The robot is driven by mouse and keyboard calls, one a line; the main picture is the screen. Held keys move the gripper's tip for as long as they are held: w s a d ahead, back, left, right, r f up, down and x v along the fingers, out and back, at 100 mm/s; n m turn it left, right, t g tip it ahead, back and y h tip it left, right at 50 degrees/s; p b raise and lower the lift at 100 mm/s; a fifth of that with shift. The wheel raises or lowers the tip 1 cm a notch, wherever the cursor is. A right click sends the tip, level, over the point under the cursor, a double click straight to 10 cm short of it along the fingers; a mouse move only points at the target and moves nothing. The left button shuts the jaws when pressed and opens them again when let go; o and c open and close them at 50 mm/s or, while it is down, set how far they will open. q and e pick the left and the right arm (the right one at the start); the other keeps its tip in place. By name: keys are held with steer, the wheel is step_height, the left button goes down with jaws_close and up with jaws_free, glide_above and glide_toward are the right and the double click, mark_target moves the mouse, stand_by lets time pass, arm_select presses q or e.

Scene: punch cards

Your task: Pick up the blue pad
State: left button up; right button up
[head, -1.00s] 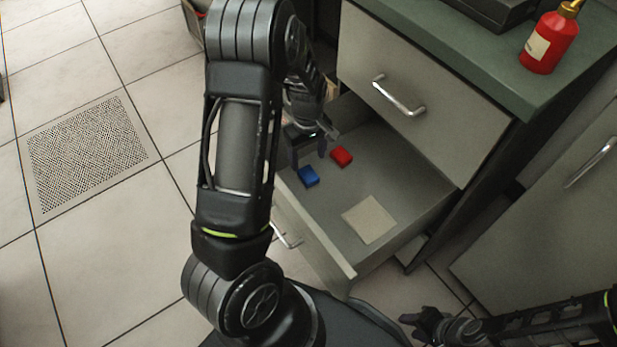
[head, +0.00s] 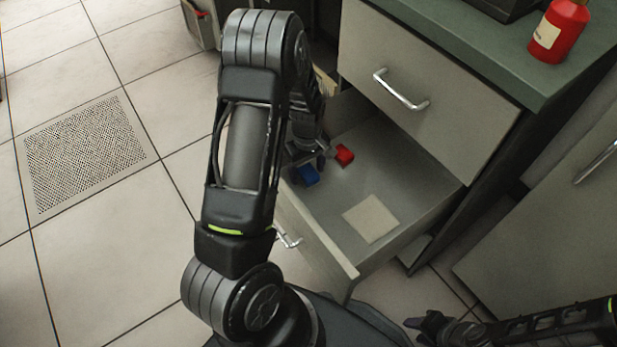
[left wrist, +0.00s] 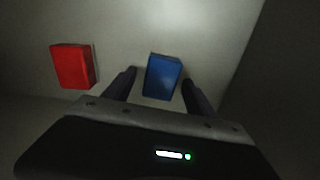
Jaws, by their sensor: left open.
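The blue pad (head: 308,174) lies in the open drawer, near its left side. In the left wrist view the blue pad (left wrist: 162,77) lies between the two fingers of my left gripper (left wrist: 158,82), with a gap on each side. My left gripper (head: 312,163) is open, low in the drawer at the pad, and partly hides it in the head view. My right gripper (head: 428,324) is at the bottom right, outside the drawer, and too small to tell its jaws.
A red pad (head: 344,154) lies in the drawer close to the right of my left gripper. A pale square sheet (head: 370,218) lies nearer the drawer front (head: 312,240). The closed upper drawer (head: 425,95) stands over the drawer's back right. A red bottle (head: 559,31) stands on the green counter.

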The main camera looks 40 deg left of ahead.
arm_select(q)
steer(key=shift+c, duration=0.5)
jaws_close()
stand_by(0.7)
